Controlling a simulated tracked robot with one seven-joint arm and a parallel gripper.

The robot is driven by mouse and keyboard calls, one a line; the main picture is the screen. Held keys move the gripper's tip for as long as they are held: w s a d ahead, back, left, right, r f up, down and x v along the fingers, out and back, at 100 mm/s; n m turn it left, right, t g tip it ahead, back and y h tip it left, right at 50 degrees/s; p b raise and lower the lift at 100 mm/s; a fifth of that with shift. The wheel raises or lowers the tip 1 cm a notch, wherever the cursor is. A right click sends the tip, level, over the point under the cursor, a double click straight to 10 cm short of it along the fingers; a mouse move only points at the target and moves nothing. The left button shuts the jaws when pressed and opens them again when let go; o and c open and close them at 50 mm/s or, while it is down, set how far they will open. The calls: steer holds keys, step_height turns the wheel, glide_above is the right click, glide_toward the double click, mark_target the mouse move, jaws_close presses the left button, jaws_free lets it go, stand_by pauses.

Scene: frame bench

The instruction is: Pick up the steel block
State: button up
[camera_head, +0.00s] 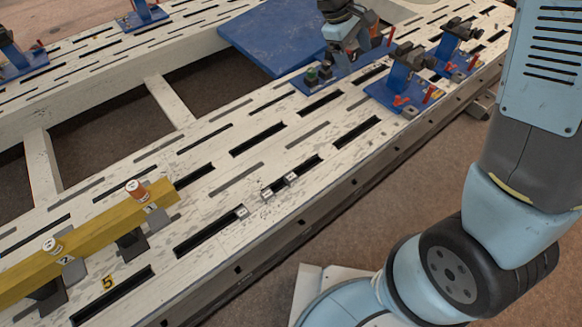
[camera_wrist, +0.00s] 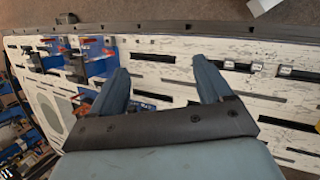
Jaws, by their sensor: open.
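Several small metallic grey blocks with pale tops stand in the middle of the slotted white bench: one block (camera_head: 267,194), a second (camera_head: 291,178) and a third (camera_head: 241,212). I cannot tell which of them is the steel block. In the wrist view, small blocks show right of the fingers, one (camera_wrist: 285,71) and another (camera_wrist: 256,67). My gripper (camera_wrist: 160,68) is open and empty, its two blue-grey fingers apart above the bench. In the head view my gripper (camera_head: 345,35) is over the far part, near the blue fixtures and well away from the blocks.
A yellow beam (camera_head: 90,243) with labelled cylinders lies on supports at the near left. Blue fixtures with red pins (camera_head: 402,92) stand at the right. A large blue plate (camera_head: 272,38) lies at the back. The bench has an opening behind its front rail.

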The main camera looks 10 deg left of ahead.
steer(key=a+f+n+t+h, duration=0.15)
steer(key=a+f+n, duration=0.25)
steer(key=a+f, duration=0.8)
steer(key=n+t+h, duration=0.1)
steer(key=n+h, duration=0.1)
steer(key=n, duration=0.2)
glide_above(289, 178)
steer(key=w+a, duration=0.2)
step_height(289, 178, down, 12)
steer(key=s+a+f+n+t, duration=0.1)
steer(key=s+f, duration=0.3)
steer(key=f, duration=0.4)
steer(key=s+a+f+n+t, duration=0.2)
steer(key=s+a+f+n, duration=0.1)
steer(key=f, duration=0.5)
steer(key=s+a+f+n+t, duration=0.2)
steer(key=s+f+n, duration=0.2)
steer(key=f, duration=0.4)
steer(key=shift+s+y, duration=0.35)
steer(key=shift+s, duration=0.15)
steer(key=shift+f, duration=0.3)
steer(key=shift+w+d+f, duration=0.1)
steer(key=shift+d+f, duration=0.05)
steer(key=x, duration=0.8)
steer(key=shift+w+a+x, duration=0.1)
steer(key=shift+w+x, duration=0.05)
steer(key=shift+x, duration=1.15)
steer(key=shift+w+a+x, duration=0.1)
steer(key=shift+a+x, duration=0.05)
steer(key=shift+x, duration=1.1)
